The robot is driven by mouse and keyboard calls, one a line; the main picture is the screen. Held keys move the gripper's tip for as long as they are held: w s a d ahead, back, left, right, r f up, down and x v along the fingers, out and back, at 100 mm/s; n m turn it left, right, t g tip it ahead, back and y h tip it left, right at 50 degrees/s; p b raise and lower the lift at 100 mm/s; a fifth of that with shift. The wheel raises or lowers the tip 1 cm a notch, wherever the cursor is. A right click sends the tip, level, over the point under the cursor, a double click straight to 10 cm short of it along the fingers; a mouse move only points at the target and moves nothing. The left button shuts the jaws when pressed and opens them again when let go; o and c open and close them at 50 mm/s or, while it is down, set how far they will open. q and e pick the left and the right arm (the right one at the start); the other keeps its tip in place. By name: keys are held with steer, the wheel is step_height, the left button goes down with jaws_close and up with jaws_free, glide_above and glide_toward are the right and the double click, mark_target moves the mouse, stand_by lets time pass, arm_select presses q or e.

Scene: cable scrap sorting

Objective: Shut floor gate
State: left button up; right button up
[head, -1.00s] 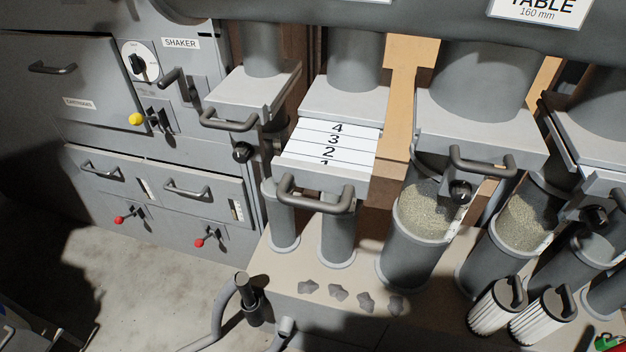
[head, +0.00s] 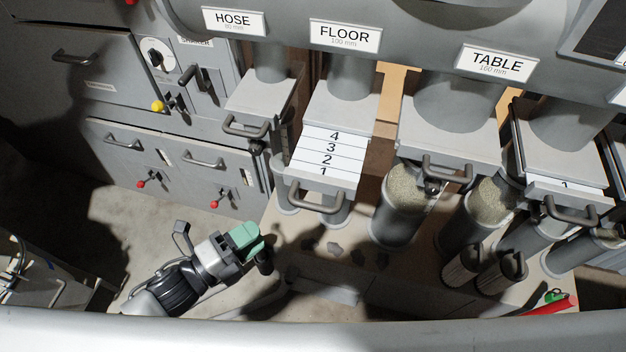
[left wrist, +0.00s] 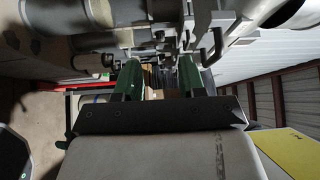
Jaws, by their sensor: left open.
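The floor gate is a flat slide under the FLOOR 100 mm label (head: 344,36). Its white scale plate (head: 331,148) is pulled out, showing 4, 3, 2 and 1. Its dark bar handle (head: 318,200) is at the front end. My left gripper (head: 257,243), with green fingers, is below and left of that handle, apart from it. In the left wrist view its green fingers (left wrist: 160,78) stand apart with nothing clearly between them. My right gripper is not in view.
The hose gate handle (head: 245,127) is left of the floor gate and the table gate handle (head: 447,170) right. A far-right gate (head: 567,187) shows part of a scale. Pipes and clear canisters (head: 402,215) stand below. Drawers (head: 205,162) are at left.

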mark_target(313, 204)
arm_select(q)
steer(key=s+d+r+m+g+h+p, duration=0.1)
steer(key=s+d+r+m+g+h, duration=0.2)
steer(key=r, duration=0.5)
steer(key=shift+m+t, duration=0.4)
steer(key=shift+t, duration=0.2)
steer(key=p+x, duration=0.4)
steer(key=x, duration=0.6)
steer(key=shift+d+f, duration=0.1)
steer(key=shift+f, duration=0.05)
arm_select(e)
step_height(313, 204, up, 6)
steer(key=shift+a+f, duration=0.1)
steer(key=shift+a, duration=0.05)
arm_select(q)
steer(key=shift+c, duration=0.3)
jaws_close()
steer(key=shift+w, duration=0.1)
